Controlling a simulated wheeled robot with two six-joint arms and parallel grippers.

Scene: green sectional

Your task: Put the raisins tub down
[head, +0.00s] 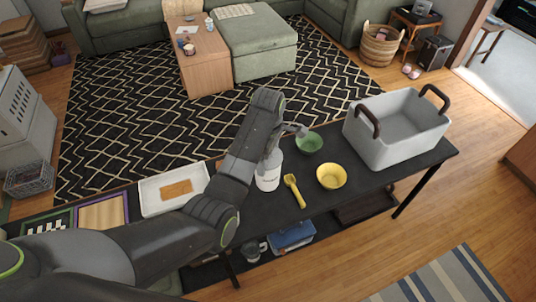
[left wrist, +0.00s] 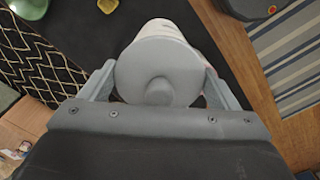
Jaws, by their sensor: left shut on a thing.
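The raisins tub (head: 267,180) is white, with a pale round lid that shows in the left wrist view (left wrist: 158,65). My left gripper (head: 272,157) comes at it from behind and above in the head view. In the left wrist view its two fingers (left wrist: 160,88) are shut on the tub, one on each side. The tub looks upright, over or on the dark table (head: 375,187). I cannot tell whether its base touches the tabletop. My right gripper is in neither view.
A yellow scoop (head: 295,190), a yellow bowl (head: 331,176) and a green bowl (head: 309,142) are close to the tub's right. A grey bin (head: 410,138) with brown handles stands at the right end. A white tray (head: 152,201) is on the left.

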